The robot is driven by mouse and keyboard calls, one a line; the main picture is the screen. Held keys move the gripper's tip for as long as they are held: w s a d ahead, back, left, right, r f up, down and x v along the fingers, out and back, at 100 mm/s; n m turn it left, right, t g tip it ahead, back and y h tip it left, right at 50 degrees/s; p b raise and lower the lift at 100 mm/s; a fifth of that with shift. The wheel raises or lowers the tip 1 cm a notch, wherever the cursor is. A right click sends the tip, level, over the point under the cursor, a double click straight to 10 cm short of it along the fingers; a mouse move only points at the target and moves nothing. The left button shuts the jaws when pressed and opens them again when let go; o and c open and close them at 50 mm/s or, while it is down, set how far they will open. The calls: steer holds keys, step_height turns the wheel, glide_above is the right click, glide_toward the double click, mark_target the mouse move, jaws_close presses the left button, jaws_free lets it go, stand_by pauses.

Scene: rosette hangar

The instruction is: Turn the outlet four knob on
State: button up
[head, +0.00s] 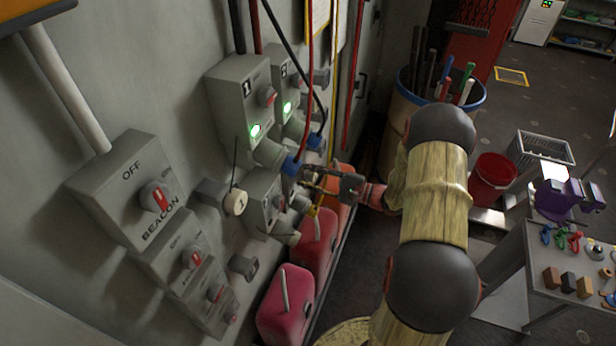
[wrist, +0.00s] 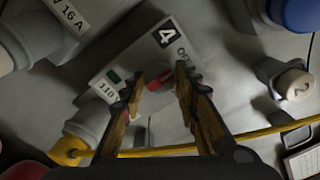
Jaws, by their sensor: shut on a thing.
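The outlet four box (wrist: 133,58) is a grey box marked 4 in the wrist view, with part of an OFF mark beside the number. Its red knob (wrist: 158,80) sits between the two fingertips of my gripper (wrist: 160,84), which is shut on it. A small dark green lamp (wrist: 114,76) on the box looks unlit. In the head view my gripper (head: 308,182) reaches to the wall among the outlet boxes. There the box four and its knob are mostly hidden behind my gripper and cables.
The outlet one box (head: 240,108) and outlet two box (head: 290,72) have lit green lamps. A beacon switch (head: 122,185) is at left. A yellow cable (wrist: 255,134) crosses below my gripper. Red cans (head: 288,300) stand below, a barrel (head: 398,115) behind.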

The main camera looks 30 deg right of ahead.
steer(key=shift+m, duration=0.4)
steer(key=m, duration=0.4)
steer(key=m+p, duration=0.1)
steer(key=m, duration=0.3)
steer(key=shift+m+p, duration=0.3)
steer(key=shift+p, duration=0.05)
steer(key=m+p, duration=0.1)
steer(key=m, duration=0.3)
steer(key=shift+r+p, duration=0.1)
steer(key=shift+p, duration=0.25)
steer(key=shift+m+p, duration=0.85)
steer(key=shift+m, duration=1.35)
steer(key=o, duration=1.1)
steer(key=shift+d, duration=0.1)
steer(key=shift+o, duration=0.2)
